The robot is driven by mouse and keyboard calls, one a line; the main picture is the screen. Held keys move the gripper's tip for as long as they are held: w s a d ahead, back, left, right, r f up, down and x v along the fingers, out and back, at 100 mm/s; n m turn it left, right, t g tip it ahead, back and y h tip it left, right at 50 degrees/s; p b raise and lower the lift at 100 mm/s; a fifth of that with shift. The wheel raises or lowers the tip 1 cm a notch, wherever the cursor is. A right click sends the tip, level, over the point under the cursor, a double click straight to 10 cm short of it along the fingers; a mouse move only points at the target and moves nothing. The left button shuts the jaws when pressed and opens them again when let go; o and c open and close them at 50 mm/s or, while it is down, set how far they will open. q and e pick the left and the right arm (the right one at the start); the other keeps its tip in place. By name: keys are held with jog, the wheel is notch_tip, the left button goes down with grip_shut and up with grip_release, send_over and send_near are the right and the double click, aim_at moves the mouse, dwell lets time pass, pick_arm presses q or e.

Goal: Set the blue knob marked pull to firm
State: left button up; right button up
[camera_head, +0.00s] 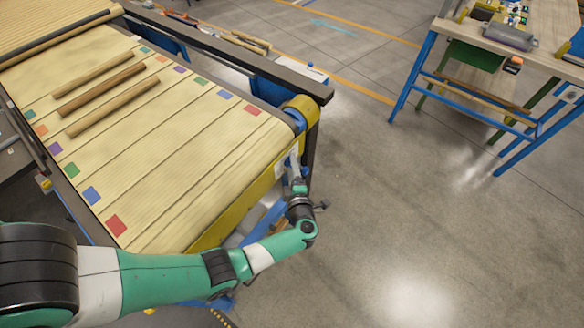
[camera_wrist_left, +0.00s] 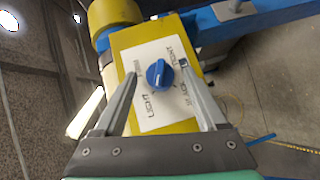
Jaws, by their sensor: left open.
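The blue knob (camera_wrist_left: 159,73) sits on a white label plate (camera_wrist_left: 150,104) fixed to the yellow end piece of the conveyor. The plate's lettering is turned and small; I cannot make out "pull" or "firm", nor surely which mark the knob points to. My left gripper (camera_wrist_left: 158,69) is open, its fingers on either side of the knob with gaps showing; I cannot tell how far its tips are from the plate. In the head view my left gripper (camera_head: 296,168) is at the conveyor's near right corner, and the knob is hidden there. My right gripper is not in view.
The conveyor belt (camera_head: 190,150) carries several wooden rods (camera_head: 112,105) and has coloured squares along its edges. A dark rail (camera_head: 230,50) runs along its far side. A workbench with blue legs (camera_head: 413,78) stands at the upper right. The floor between is clear.

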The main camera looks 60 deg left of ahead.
pick_arm(q)
jog(key=p+v, duration=0.2)
jog(key=v, duration=0.9)
jog(key=shift+d, duration=0.25)
jog(key=shift+r, duration=0.1)
